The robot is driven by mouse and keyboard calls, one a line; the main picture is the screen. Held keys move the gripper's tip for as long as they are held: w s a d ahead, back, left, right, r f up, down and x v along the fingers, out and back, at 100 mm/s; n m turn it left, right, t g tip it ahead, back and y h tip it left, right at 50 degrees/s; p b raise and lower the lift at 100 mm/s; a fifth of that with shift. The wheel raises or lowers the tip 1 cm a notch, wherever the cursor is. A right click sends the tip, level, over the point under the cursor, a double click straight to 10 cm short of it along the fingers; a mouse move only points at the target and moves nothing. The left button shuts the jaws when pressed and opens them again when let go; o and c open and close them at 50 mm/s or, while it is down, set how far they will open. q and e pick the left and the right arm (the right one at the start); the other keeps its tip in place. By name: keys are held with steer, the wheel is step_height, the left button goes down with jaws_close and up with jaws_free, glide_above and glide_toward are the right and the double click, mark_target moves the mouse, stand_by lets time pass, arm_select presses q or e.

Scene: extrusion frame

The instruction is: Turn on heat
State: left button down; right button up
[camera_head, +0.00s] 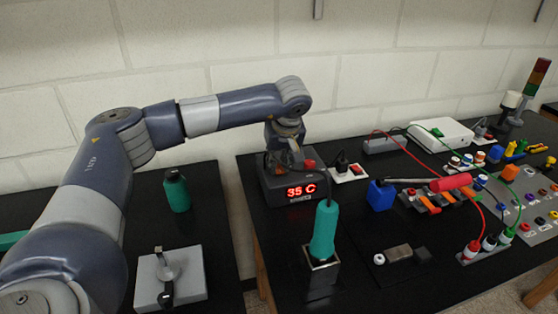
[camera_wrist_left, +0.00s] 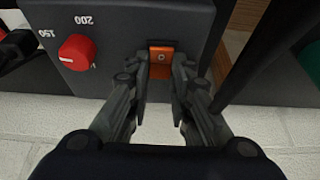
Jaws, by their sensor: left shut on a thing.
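The heater (camera_head: 278,183) is a dark grey box on the right-hand black bench, with a red display (camera_head: 301,191) reading 35 C. In the left wrist view its grey panel (camera_wrist_left: 115,20) carries a red knob (camera_wrist_left: 77,52) near the marks 150 and 200, and an orange switch (camera_wrist_left: 161,52) marked O. My left gripper (camera_wrist_left: 161,75) has its fingers drawn together at the switch, one on each side of its lower part, and is shut on it. In the head view my left gripper (camera_head: 290,148) is over the heater's back; the switch is hidden there. My right gripper is not in view.
A teal-handled tool (camera_head: 325,230) stands in a holder in front of the heater. A red-handled soldering iron (camera_head: 450,183) rests by a blue block (camera_head: 381,195) to the right. A green bottle (camera_head: 176,191) stands on the left bench. A gap separates the benches.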

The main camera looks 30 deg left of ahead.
mark_target(279, 169)
arm_select(q)
steer(key=shift+w+a+r+g+h+p, duration=0.2)
steer(key=shift+g+h+p, duration=0.25)
steer(key=shift+p, duration=0.6)
steer(key=shift+w+a+f+g+h+p, duration=0.1)
steer(key=shift+a+f+g+h+p, duration=0.1)
steer(key=shift+g+h+p, duration=0.5)
steer(key=c, duration=1.4)
jaws_free()
steer(key=shift+c, duration=0.2)
steer(key=shift+r, duration=0.25)
step_height(279, 169, up, 11)
steer(key=d, duration=0.1)
steer(key=shift+s+r, duration=0.2)
steer(key=shift+s, duration=0.15)
